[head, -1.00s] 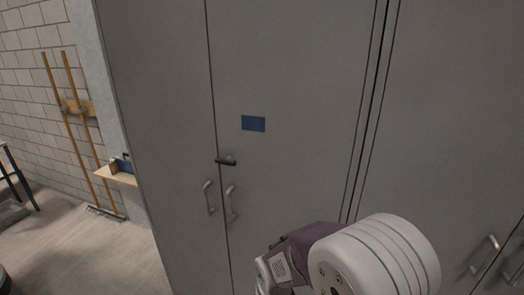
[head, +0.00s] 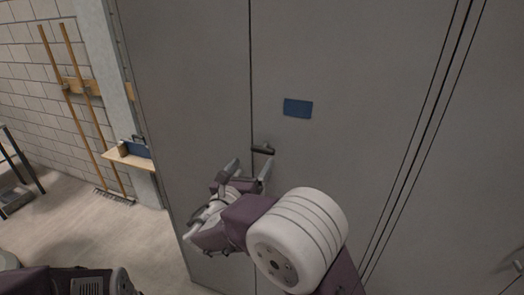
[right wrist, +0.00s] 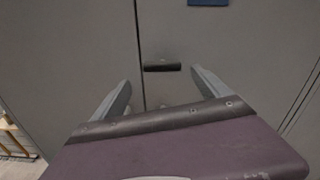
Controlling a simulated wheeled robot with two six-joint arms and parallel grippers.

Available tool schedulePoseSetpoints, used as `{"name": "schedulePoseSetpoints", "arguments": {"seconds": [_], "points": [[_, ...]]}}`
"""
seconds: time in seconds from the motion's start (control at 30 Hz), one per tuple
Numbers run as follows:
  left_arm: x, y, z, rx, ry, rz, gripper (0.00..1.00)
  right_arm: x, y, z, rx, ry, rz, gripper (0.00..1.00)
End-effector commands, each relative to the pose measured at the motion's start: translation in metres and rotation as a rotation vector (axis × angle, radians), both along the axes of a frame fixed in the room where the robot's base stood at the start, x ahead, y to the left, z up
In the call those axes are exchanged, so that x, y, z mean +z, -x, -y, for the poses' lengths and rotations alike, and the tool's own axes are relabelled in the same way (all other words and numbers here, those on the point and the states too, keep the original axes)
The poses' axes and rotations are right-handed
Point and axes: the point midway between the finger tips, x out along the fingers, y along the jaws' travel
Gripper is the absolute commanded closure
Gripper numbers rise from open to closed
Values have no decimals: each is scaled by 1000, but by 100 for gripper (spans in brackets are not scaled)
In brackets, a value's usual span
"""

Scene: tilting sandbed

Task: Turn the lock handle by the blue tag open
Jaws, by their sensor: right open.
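The blue tag (head: 298,108) is on the right door of the grey cabinet (head: 340,60); its lower edge shows in the right wrist view (right wrist: 208,2). My right gripper (head: 250,170) is open and empty, just below the handle in the head view, and I see no contact. In the right wrist view its fingers (right wrist: 160,82) are spread wide. My left gripper is not visible.
The door pull handles are mostly hidden behind my right gripper. A small wooden shelf (head: 129,160) with a blue item stands left of the cabinet. Long-handled tools (head: 84,110) lean on the brick wall. The floor (head: 80,225) at the left is open.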

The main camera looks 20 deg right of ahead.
Motion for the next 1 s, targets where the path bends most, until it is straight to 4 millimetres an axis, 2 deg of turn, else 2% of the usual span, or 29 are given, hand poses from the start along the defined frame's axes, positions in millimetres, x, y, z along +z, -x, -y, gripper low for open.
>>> {"name": "schedulePoseSetpoints", "arguments": {"seconds": [0.17, 0.4, 0.5, 0.63, 0.87, 1.0], "points": [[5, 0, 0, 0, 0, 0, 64, 1, -14, 12, -6, -3, -1, 14], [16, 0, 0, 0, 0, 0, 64, 1, -56, 41, -6, -4, -3, 14], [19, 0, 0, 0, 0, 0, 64, 1, -67, 48, -4, -5, -3, 14], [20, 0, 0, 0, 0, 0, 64, 0, -74, 52, -4, -5, -2, 14], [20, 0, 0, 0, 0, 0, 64, -1, -75, 53, -3, -6, -1, 14], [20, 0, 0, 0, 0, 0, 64, -1, -75, 53, -3, -6, -2, 53]]}}
